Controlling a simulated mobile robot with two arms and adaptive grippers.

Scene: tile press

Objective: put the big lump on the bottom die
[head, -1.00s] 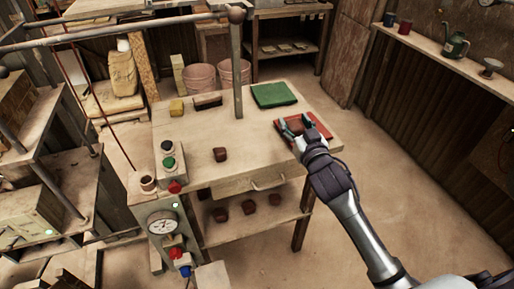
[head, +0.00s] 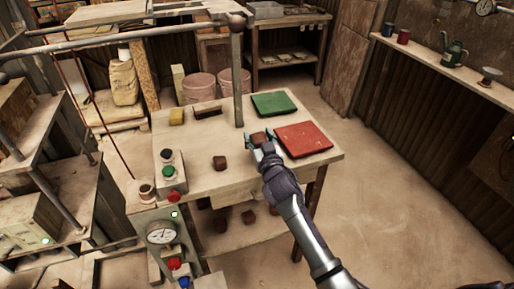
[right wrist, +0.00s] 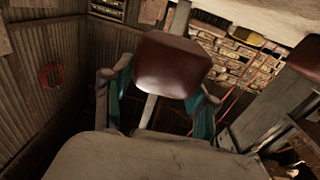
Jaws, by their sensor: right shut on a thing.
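My right gripper (head: 263,143) is shut on a reddish-brown lump (head: 260,137), which looks like the big lump. It is held above the table, just left of the red board. In the right wrist view the lump (right wrist: 172,66) sits between the teal finger pads. Another dark brown lump (head: 219,163) rests on the table to the left and looks a little smaller. The press (head: 30,215) stands at the left; I cannot clearly make out its bottom die. My left gripper is not in view.
A red board (head: 303,140) and a green board (head: 274,104) lie on the wooden table (head: 205,182). Several lumps lie on the lower shelf.

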